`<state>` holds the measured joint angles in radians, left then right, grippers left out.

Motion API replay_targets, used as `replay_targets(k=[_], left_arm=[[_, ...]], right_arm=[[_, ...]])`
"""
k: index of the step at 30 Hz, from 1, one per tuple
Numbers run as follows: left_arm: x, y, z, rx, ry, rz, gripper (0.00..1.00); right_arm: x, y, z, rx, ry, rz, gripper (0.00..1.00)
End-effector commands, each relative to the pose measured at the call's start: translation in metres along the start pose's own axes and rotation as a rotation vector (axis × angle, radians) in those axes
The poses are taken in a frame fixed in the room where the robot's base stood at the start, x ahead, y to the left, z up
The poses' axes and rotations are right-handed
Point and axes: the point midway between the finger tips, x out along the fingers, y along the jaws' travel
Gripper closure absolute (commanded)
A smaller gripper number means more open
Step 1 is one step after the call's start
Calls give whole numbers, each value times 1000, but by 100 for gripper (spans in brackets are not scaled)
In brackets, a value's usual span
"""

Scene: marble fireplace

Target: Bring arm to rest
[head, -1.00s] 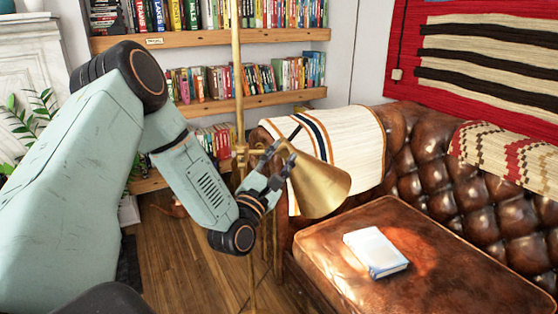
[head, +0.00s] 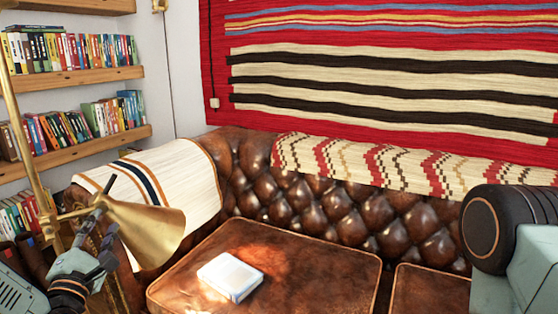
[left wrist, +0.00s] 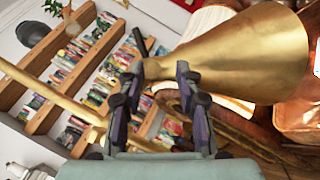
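My left gripper (head: 97,222) is at the narrow rear end of the brass lamp shade (head: 148,226) in the head view. In the left wrist view its two dark fingers (left wrist: 167,70) stand a small way apart. The shade's narrow end (left wrist: 205,62) lies between or just behind the fingertips. I cannot tell whether they touch or hold it. My left arm (head: 15,295) shows only at the lower left corner. Part of my right arm (head: 515,240) shows at the right edge; its gripper is out of view.
The brass lamp pole (head: 22,130) rises at the left, before shelves of books (head: 70,52). A brown leather sofa (head: 330,215) fills the middle, with a striped throw (head: 165,180) and a white book (head: 230,277) on its seat. A red striped rug (head: 390,75) hangs behind.

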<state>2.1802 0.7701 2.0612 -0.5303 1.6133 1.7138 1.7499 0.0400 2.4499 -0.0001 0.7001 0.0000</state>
Motion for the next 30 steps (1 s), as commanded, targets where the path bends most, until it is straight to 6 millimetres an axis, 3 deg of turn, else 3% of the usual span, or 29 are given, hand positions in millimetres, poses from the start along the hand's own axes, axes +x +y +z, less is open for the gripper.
replay_targets(k=[8, 14, 17, 18, 22, 27, 30], left_arm=[[-35, -81, -6, 560, 24, -381, 65], [-99, -150, -1, 963, -141, -747, 65], [-148, -180, 1, 1151, -291, -944, 65], [-172, -192, 2, 1222, -369, -1029, 65], [-255, -214, 5, 1402, -646, -1281, 65], [-361, -213, 8, 1497, -987, -1557, 65], [-406, -204, 9, 1497, -1092, -1669, 65]], right_arm=[[-3, 0, 0, 0, 0, 0, 60], [-11, 0, 0, 0, 0, 0, 60], [-16, 0, 0, 0, 0, 0, 60], [-19, 0, 0, 0, 0, 0, 60], [-28, 0, 0, 0, 0, 0, 60], [-40, 0, 0, 0, 0, 0, 60], [-48, 0, 0, 0, 0, 0, 60]])
